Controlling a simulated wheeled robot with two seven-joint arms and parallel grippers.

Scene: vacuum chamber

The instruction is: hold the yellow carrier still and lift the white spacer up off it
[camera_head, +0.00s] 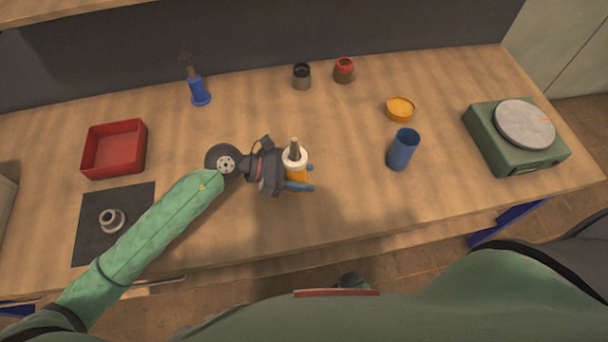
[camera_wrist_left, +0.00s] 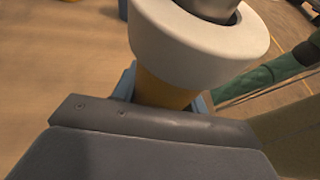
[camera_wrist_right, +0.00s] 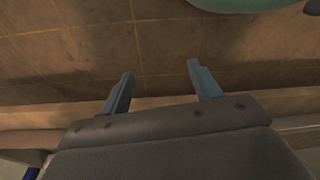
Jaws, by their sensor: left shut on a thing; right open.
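The yellow carrier (camera_head: 297,175) stands upright near the middle of the bench, between the fingers of my left gripper (camera_head: 308,178). That gripper is shut on it from the left. The white spacer (camera_head: 294,163) sits around the top of the carrier, with a grey post rising through it. In the left wrist view the white spacer (camera_wrist_left: 200,45) is a thick ring just above the yellow carrier (camera_wrist_left: 163,92), and the fingers are largely hidden behind it. My right gripper (camera_wrist_right: 160,80) is open and empty in the right wrist view, above the floor by the bench edge.
A blue cup (camera_head: 402,150) and an orange dish (camera_head: 400,109) stand right of the carrier, with a green scale (camera_head: 516,141) beyond. A red tray (camera_head: 115,150), a dark mat (camera_head: 92,235) with a grey ring part (camera_head: 111,220), and a blue stand (camera_head: 197,92) are left.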

